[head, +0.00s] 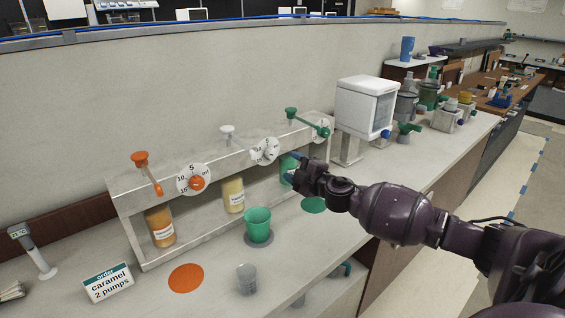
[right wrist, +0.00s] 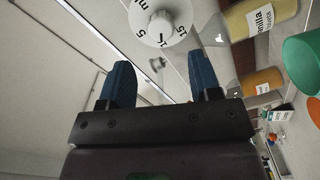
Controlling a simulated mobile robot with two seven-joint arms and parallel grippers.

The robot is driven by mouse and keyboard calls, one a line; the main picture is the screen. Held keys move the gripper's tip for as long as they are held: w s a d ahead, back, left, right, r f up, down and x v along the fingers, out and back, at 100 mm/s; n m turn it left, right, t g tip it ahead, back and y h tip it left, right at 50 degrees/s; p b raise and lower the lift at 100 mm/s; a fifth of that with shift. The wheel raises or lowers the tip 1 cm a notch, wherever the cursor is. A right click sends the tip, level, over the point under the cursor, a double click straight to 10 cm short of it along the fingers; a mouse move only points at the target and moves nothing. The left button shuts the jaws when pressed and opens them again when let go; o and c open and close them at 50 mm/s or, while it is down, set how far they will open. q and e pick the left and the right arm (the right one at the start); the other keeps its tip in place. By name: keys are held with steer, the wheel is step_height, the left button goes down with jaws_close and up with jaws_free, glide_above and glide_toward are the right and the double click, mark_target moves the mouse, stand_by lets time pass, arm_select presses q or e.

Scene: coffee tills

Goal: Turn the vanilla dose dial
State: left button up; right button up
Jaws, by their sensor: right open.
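The vanilla dose dial (head: 265,150) is a white numbered disc with a white knob on the rack front, right of the vanilla bottle (head: 233,194). The right wrist view shows a white numbered dial (right wrist: 160,18) with a white knob at the top middle, beyond the fingertips, and the vanilla bottle (right wrist: 258,18) to its right. My right gripper (head: 296,166) is open, in front of the rack, right of and slightly below the dial. Its blue fingers are apart and empty in the right wrist view (right wrist: 162,82). My left gripper is not in view.
The rack (head: 128,206) also holds a caramel dial (head: 197,183) with an orange knob and a green-handled pump (head: 291,113). A green cup (head: 258,224) stands before the vanilla bottle. A clear cup (head: 246,279) and an order card (head: 108,283) reading caramel 2 pumps are nearer.

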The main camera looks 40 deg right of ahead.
mark_target(274, 155)
steer(key=w, duration=0.2)
steer(key=w+b, duration=0.1)
steer(key=w, duration=0.3)
steer(key=shift+w+a+b, duration=0.4)
steer(key=shift+w+b, duration=0.35)
steer(key=shift+w, duration=0.6)
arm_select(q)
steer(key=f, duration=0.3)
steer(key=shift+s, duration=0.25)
arm_select(e)
steer(key=c, duration=0.5)
